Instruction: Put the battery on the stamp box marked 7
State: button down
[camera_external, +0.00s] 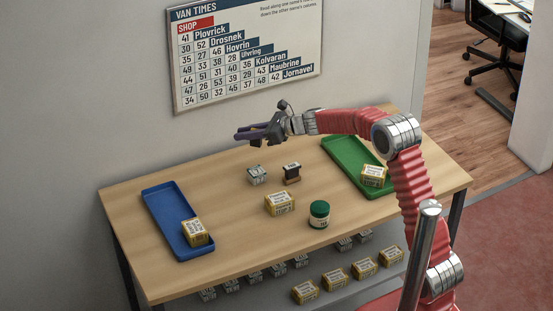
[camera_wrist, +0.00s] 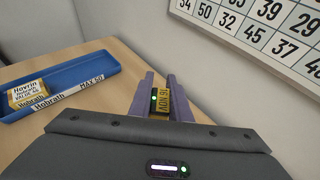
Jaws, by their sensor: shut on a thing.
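My gripper (camera_external: 254,133) is at the end of my arm, high above the back of the table. In the wrist view my gripper (camera_wrist: 164,88) has its purple fingers closed on a small dark block with a yellow label reading "16 NOV" and a green light, seemingly the battery (camera_wrist: 161,101). A small grey printed box (camera_external: 257,175) stands on the table below my gripper. Beside it is a dark-topped, brown-based block (camera_external: 292,173). I cannot read a 7 on any box, so I cannot tell which one is marked so.
A blue tray (camera_external: 164,213) at the left holds a yellow box (camera_external: 195,232). A green tray (camera_external: 343,160) at the right holds another (camera_external: 373,176). A yellow box (camera_external: 279,204) and a green-lidded jar (camera_external: 319,214) stand mid-table. A number board (camera_external: 246,50) hangs on the wall behind.

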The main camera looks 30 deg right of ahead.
send_over(247, 177)
notch_tip(247, 177, down, 6)
jog(key=shift+w, duration=0.2)
dwell(0.4)
jog(key=shift+f, duration=0.15)
jog(key=shift+d+f, duration=0.1)
jog(key=shift+f, duration=1.8)
jog(key=c, duration=1.6)
grip_release()
jog(key=shift+c, duration=0.2)
jog(key=shift+r, duration=0.1)
